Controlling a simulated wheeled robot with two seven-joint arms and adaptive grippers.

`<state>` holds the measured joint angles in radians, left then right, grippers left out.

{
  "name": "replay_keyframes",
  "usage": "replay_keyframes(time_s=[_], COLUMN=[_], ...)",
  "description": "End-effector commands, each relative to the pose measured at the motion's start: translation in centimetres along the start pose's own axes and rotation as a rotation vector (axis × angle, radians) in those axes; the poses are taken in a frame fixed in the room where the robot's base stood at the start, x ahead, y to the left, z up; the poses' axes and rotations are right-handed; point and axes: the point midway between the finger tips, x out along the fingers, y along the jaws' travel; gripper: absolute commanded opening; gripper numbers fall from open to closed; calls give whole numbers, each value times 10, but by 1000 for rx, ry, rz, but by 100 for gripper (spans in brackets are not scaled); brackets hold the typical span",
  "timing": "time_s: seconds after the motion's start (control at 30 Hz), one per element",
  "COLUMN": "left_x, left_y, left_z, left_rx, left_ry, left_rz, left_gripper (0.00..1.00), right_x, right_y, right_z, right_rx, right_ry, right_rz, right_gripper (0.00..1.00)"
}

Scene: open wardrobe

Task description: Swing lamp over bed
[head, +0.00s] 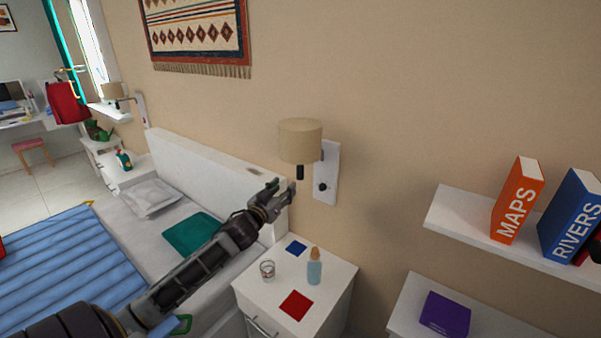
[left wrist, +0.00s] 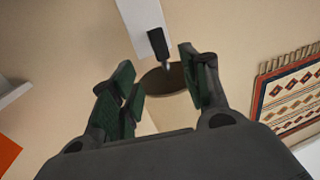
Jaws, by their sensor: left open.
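The wall lamp has a beige drum shade (head: 300,138), a black grip (head: 300,172) hanging under it and a white wall plate (head: 327,175) with a black knob. My left gripper (head: 281,190) is open and empty, just below and left of the black grip, apart from it in the head view. In the left wrist view the shade's dark underside (left wrist: 165,82) shows between the open fingers (left wrist: 160,88), with the black grip (left wrist: 158,43) beyond them. The bed (head: 205,290) with its white headboard (head: 205,165) is left of the lamp. My right gripper is not seen.
A white nightstand (head: 335,290) below the lamp carries a bottle (head: 314,270), a glass (head: 267,269) and red and blue squares. A shelf with books (head: 440,215) juts out at right. A patterned hanging (head: 197,35) is on the wall.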

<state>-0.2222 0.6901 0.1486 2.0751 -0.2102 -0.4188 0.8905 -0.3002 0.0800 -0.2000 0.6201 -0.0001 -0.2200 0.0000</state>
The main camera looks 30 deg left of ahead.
Motion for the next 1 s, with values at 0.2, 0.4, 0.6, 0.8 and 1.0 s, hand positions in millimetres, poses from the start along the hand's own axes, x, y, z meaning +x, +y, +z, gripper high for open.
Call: replay_keyframes(time_s=[0.2, 0.4, 0.6, 0.8, 1.0], left_x=[0, 0, 4, 14, 26], left_y=[0, 0, 0, 0, 0], left_z=[0, 0, 0, -1, -1], left_rx=[-10, -9, -9, -9, -9], left_ry=[0, 0, 1, 1, 1], left_rz=[0, 0, 1, 0, 0], left_gripper=[46, 46, 46, 46, 46], right_x=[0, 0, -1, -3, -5], right_y=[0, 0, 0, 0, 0], right_z=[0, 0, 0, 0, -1], right_rx=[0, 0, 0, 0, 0], right_ry=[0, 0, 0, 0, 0], right_rz=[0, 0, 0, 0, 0], right_gripper=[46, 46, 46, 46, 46])
